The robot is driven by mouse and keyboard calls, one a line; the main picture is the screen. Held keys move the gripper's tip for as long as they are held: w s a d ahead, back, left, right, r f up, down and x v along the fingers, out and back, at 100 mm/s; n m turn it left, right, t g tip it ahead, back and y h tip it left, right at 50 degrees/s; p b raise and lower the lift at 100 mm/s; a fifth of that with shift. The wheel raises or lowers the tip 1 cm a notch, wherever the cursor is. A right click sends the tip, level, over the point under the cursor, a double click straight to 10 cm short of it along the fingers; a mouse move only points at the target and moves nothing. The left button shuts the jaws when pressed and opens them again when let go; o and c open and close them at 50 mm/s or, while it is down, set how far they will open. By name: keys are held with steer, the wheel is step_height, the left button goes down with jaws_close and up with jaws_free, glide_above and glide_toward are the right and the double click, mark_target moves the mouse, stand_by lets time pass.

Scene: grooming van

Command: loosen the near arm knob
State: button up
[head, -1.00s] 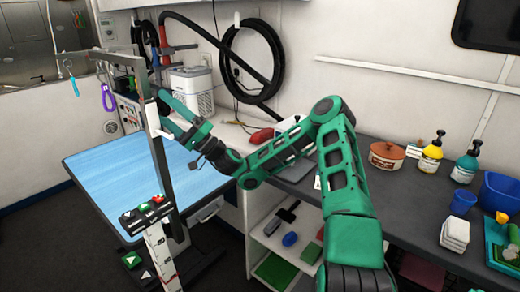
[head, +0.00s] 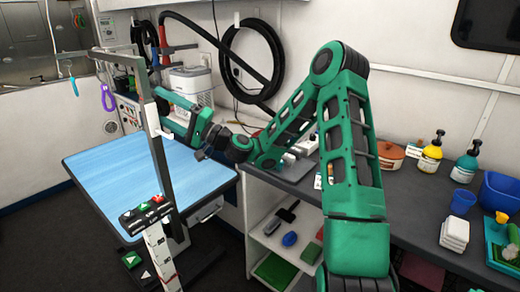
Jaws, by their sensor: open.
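The grey grooming-arm post (head: 161,165) stands at the near edge of the blue table (head: 110,185), with its crossbar (head: 115,56) running left at the top. My gripper (head: 161,107) is open at the upper part of this post, on its right side. I cannot tell whether it touches the post. A small pale piece (head: 155,125) shows on the post beside my gripper. The near arm knob cannot be made out clearly; my gripper and the post may hide it. A blue loop (head: 73,86) and a purple loop (head: 108,98) hang from the crossbar.
A control box with coloured arrow buttons (head: 147,213) sits low on the post. A white dryer-like unit (head: 190,85) and hoses are behind my gripper. The dark counter (head: 415,215) at right holds bottles, a brown pot and a blue tub. The blue tabletop is clear.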

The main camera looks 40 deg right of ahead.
steer(key=shift+a+r+m+g+h, duration=0.1)
steer(key=shift+r+m+g+h, duration=0.1)
steer(key=shift+m+g+h, duration=0.75)
steer(key=shift+r+m+g+h, duration=0.15)
steer(key=shift+m+g+h, duration=0.5)
steer(key=shift+g+h, duration=0.7)
steer(key=m+g+h, duration=0.1)
steer(key=g, duration=0.2)
steer(key=m+g+h, duration=0.1)
steer(key=g+h, duration=0.1)
steer(key=shift+w+r+g, duration=0.1)
steer(key=shift+g, duration=0.3)
steer(key=v, duration=1.1)
steer(key=s+d+f+n+g+h, duration=0.1)
steer(key=s+d+f+h, duration=0.2)
steer(key=s+d+f, duration=0.2)
steer(key=s+d+f+n+g+h, duration=0.2)
steer(key=s+d+f, duration=0.4)
steer(key=s+f, duration=0.4)
steer(key=s+h, duration=0.1)
steer(key=s, duration=0.3)
steer(key=shift+s+d+f+h, duration=0.15)
steer(key=shift+s+d+h, duration=0.1)
steer(key=shift+d+h, duration=0.1)
steer(key=shift+n, duration=0.3)
